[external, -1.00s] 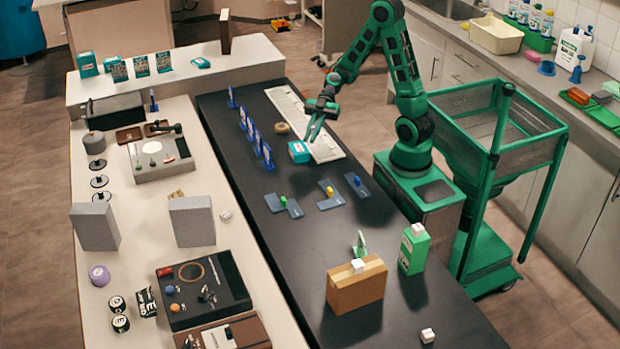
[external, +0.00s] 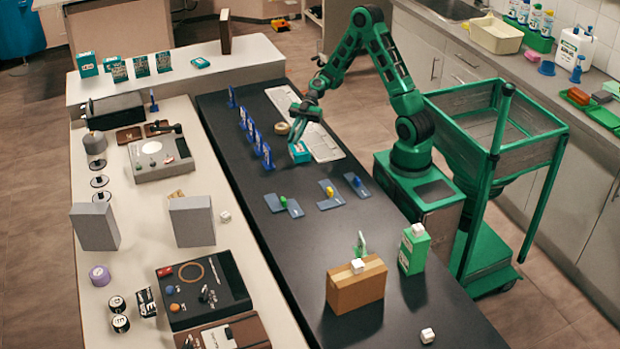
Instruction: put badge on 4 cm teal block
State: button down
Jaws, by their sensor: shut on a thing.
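My gripper (external: 293,139) is low over the counter, just above and beside this teal block, pointing down. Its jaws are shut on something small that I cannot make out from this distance. I cannot single out the badge by sight; it may be hidden between the fingers. I cannot tell whether the gripper or what it holds touches the teal block.
Several upright blue cards (external: 267,156) stand in a row just left of my gripper. The white keyboard (external: 322,143) and a tan roll (external: 282,128) are close by. Blue flat pieces with coloured pegs (external: 331,197) lie nearer.

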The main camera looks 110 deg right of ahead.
aim_at(295, 152)
jog(key=shift+f, duration=1.75)
jog(key=c, duration=1.8)
grip_release()
jog(key=shift+f, duration=0.1)
jog(key=v, duration=1.2)
